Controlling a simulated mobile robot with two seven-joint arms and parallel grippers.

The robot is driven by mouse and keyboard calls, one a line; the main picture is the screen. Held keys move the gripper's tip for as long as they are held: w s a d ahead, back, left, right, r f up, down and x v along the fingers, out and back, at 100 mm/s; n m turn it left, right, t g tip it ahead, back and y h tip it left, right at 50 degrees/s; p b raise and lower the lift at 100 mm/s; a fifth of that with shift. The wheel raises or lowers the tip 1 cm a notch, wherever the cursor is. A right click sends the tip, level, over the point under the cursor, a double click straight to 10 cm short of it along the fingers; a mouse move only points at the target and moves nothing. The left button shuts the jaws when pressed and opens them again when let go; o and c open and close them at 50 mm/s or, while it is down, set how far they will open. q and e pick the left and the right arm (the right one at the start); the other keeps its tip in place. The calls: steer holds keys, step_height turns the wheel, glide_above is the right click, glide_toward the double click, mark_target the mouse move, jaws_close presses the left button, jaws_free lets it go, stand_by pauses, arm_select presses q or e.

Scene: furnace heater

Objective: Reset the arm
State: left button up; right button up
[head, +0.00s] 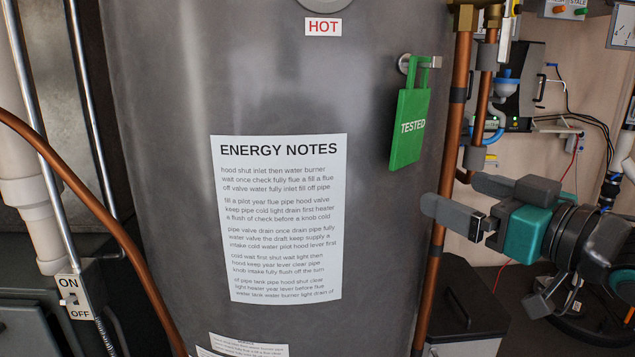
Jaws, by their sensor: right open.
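My right gripper (452,195) comes in from the right side of the head view. Its two grey fingers are spread apart and point left, toward the tank, with nothing between them. The fingers are in front of the copper pipe beside the tank, below and right of the green TESTED tag (409,127). I cannot tell whether the nearer finger touches the tank. My left gripper does not show.
The large grey tank (170,120) fills the middle and carries an ENERGY NOTES sheet (280,215). A copper pipe (460,90) runs up its right side. An ON/OFF switch (74,297) is at lower left. Wired devices (520,90) stand at upper right.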

step_height(320, 180, down, 25)
steer(key=s+m+g+h+p, duration=0.1)
steer(key=s+m+h+p, duration=0.1)
steer(key=m+h+p, duration=0.15)
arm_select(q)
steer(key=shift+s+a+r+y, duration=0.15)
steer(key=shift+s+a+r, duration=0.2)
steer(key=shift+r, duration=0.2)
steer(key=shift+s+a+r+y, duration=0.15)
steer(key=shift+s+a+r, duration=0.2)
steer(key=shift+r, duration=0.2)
arm_select(e)
steer(key=s+a+f+g+h, duration=0.1)
steer(key=s+f+g+h, duration=0.2)
steer(key=s+f, duration=1.1)
step_height(320, 180, down, 2)
steer(key=shift+s+a+f+m+g, duration=0.15)
steer(key=shift+s+a+m+g, duration=0.2)
steer(key=shift+s+m, duration=0.1)
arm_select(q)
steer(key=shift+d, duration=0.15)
arm_select(e)
steer(key=shift+w, duration=0.1)
arm_select(q)
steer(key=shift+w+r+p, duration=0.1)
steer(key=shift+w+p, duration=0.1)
steer(key=shift+p, duration=0.1)
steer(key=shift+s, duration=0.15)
stand_by(2.7)
